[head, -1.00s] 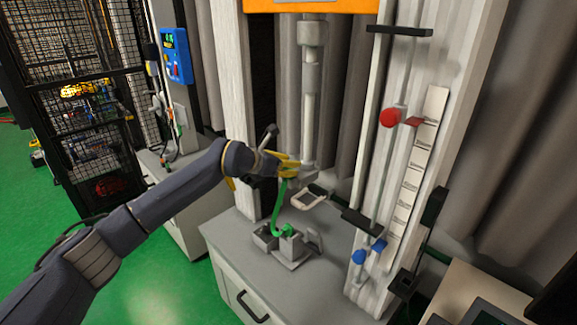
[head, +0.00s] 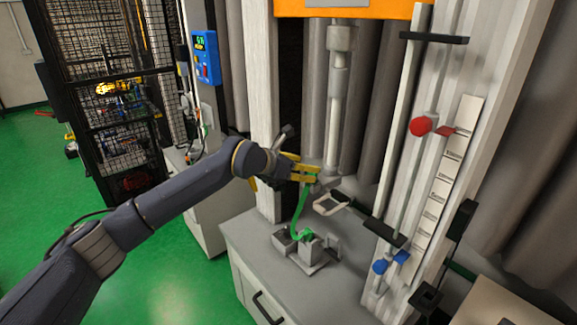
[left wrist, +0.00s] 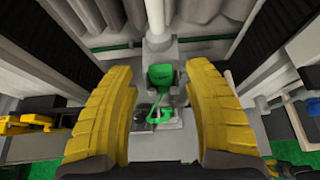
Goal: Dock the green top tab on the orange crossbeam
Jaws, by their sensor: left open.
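The green top tab (left wrist: 162,76) is the upper end of a green strip (head: 300,212) that rises from a grey lower clamp (head: 308,247). My left gripper (head: 306,173) is open, with its yellow fingers at the height of the tab. In the left wrist view, the tab shows between the spread fingers, with a gap on each side. The tab is mostly hidden by the fingers in the head view. The orange crossbeam (head: 380,10) is at the top of the head view, with a grey rod (head: 335,115) hanging from it.
A grey bracket (head: 330,204) lies beside the gripper. A column with a red knob (head: 420,126) and a blue knob (head: 380,266) stands to the right. A blue control box (head: 206,57) and a mesh cage (head: 110,90) are at the left.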

